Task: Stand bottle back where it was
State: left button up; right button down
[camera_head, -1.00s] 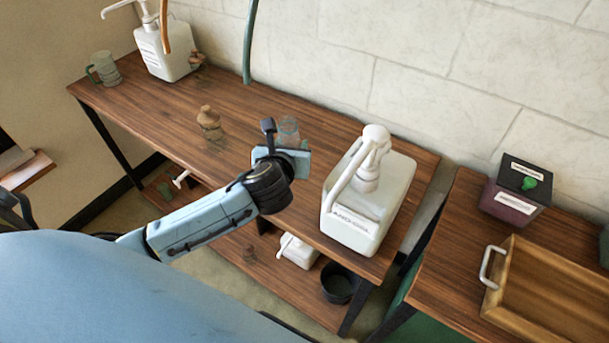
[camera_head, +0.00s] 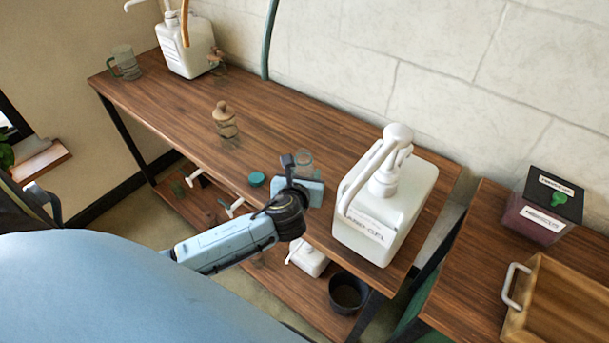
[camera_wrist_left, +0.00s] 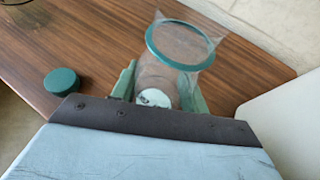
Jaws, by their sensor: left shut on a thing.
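My left gripper (camera_head: 301,180) is shut on a clear bottle with a teal rim; the bottle's top (camera_head: 304,160) shows just behind the gripper. In the left wrist view, the teal rim (camera_wrist_left: 183,46) stands between and beyond the two green fingers (camera_wrist_left: 160,90), with a brownish, see-through body below it. The gripper is over the front part of the long wooden table (camera_head: 290,117), left of the big white pump bottle (camera_head: 385,205). I cannot tell whether the held bottle touches the table. My right gripper is not in view.
A teal lid (camera_head: 257,180) lies left of the gripper and shows in the left wrist view (camera_wrist_left: 61,82). A stoppered jar (camera_head: 225,122), glass mug (camera_head: 125,64) and white pump bottle (camera_head: 187,46) stand farther left. A wooden tray (camera_head: 560,305) is at right. The table's back middle is clear.

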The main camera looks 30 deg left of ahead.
pick_arm(q)
jog(key=shift+f, duration=0.1)
jog(key=o, duration=1)
jog(key=shift+c, duration=0.2)
jog(key=shift+s+d+r, duration=0.1)
jog(key=shift+s+r, duration=0.15)
jog(key=p+v, duration=0.2)
jog(key=v, duration=0.9)
jog(key=shift+s, duration=0.2)
